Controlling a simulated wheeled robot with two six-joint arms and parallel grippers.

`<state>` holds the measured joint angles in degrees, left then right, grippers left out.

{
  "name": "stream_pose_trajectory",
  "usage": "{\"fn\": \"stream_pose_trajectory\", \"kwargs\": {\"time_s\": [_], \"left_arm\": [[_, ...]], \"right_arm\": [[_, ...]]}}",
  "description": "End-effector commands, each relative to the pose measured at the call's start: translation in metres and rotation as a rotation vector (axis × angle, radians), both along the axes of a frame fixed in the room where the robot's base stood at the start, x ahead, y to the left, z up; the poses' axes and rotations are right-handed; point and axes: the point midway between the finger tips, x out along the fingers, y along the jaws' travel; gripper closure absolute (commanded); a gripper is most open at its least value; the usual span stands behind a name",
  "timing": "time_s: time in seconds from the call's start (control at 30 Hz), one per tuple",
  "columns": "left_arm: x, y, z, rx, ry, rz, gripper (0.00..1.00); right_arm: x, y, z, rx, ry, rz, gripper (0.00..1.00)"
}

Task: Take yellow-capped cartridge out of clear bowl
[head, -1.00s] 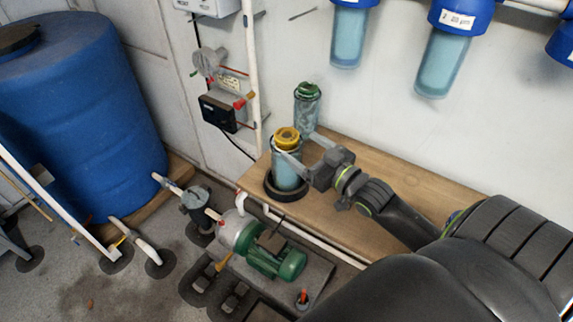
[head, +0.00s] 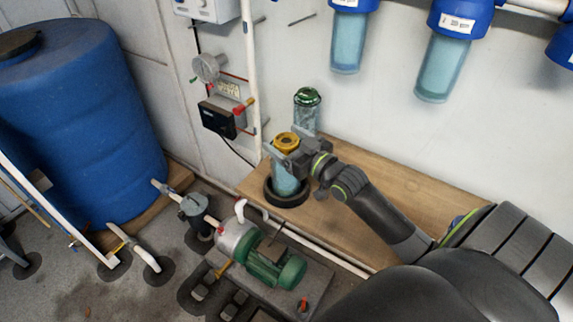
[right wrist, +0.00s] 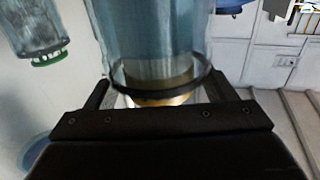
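The yellow-capped cartridge (head: 287,141) stands upright in the clear bowl (head: 286,178), its yellow cap at the bowl's top. The bowl stands in a black ring (head: 288,199) on a wooden bench. My right gripper (head: 283,150) is at the cap, its fingers on either side. In the right wrist view the bowl (right wrist: 160,40) appears upside down, the yellow cap (right wrist: 162,98) lying between the two spread fingers (right wrist: 165,92); small gaps show beside the cap. The fingertips are partly hidden by the bowl. My left gripper is not in view.
Blue-topped filter housings (head: 442,60) hang on the wall. A white pipe (head: 250,70) and a green pump (head: 268,262) are nearby. The bench is free to the right.

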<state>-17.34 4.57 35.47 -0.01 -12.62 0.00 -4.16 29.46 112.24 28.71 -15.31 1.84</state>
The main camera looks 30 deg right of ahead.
Motion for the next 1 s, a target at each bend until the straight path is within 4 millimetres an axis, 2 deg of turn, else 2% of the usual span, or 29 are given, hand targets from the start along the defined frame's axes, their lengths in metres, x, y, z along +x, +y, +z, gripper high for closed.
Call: {"fn": "stream_pose_trajectory", "kwargs": {"time_s": [0.07, 0.43, 0.77, 1.0], "left_arm": [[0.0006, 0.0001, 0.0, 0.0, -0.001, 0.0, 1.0], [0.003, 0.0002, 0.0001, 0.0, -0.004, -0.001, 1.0], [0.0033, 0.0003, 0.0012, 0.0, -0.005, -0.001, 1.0], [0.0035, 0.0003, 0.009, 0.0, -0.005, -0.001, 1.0]], "right_arm": [[-0.0002, 0.0, 0.0001, 0.0, 0.0, 0.0, 0.34], [-0.0003, -0.0001, 0.0001, 0.0, 0.0, 0.0, 0.82], [-0.0003, 0.0, 0.0016, -0.001, -0.002, 0.0, 0.84], [-0.0002, 0.0001, 0.0097, -0.001, -0.002, 0.001, 0.84]]}}
